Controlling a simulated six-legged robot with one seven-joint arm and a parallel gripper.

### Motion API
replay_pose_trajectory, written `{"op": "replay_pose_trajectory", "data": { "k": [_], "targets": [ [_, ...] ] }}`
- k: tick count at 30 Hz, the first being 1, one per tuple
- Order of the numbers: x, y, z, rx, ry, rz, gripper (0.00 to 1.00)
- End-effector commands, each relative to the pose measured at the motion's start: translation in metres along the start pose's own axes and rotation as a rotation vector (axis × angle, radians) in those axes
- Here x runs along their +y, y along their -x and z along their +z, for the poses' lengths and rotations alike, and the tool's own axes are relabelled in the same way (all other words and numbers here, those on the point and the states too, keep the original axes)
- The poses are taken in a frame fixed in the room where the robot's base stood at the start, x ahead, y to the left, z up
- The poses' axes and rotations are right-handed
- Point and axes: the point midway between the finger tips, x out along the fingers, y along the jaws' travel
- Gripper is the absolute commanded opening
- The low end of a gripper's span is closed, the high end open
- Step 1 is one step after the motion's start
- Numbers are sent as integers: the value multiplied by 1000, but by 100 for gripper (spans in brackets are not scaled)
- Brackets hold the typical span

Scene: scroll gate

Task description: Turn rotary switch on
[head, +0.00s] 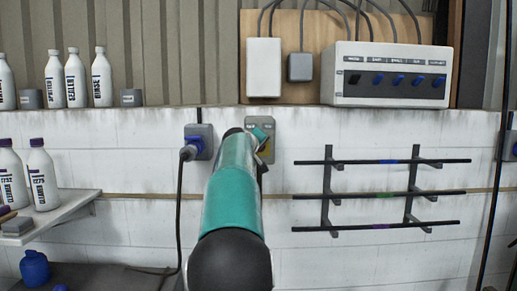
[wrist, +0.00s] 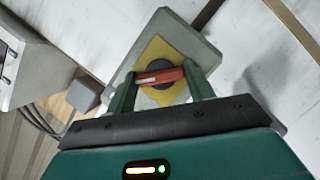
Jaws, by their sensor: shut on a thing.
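The rotary switch is a grey wall box (head: 261,127) with a yellow plate, seen in the head view just beyond the end of my arm. In the wrist view the grey box (wrist: 196,42) carries a yellow diamond-shaped plate (wrist: 158,50), a dark round base and a red handle (wrist: 160,77). My gripper (wrist: 162,86) has its two green fingers on either side of the red handle and is shut on it. In the head view my teal arm hides the handle and the fingertips.
A socket with a blue plug and cable (head: 198,142) is on the wall left of the switch. A rack of dark bars (head: 383,192) is at right. A control panel with several knobs (head: 392,75) is above. White bottles (head: 76,78) stand at left.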

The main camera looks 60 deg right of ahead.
Motion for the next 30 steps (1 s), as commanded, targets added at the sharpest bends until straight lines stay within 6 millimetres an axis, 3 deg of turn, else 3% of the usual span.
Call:
{"op": "replay_pose_trajectory", "data": {
  "k": [13, 14, 17, 26, 30],
  "targets": [
    [0, 0, 0, 0, -13, -5, 30],
    [0, 0, 0, 0, -13, -5, 57],
    [0, 0, 0, 0, -13, -5, 75],
    [0, 1, 0, 0, -11, -4, 75],
    [0, 11, -1, 1, -10, -5, 75]
  ]
}}
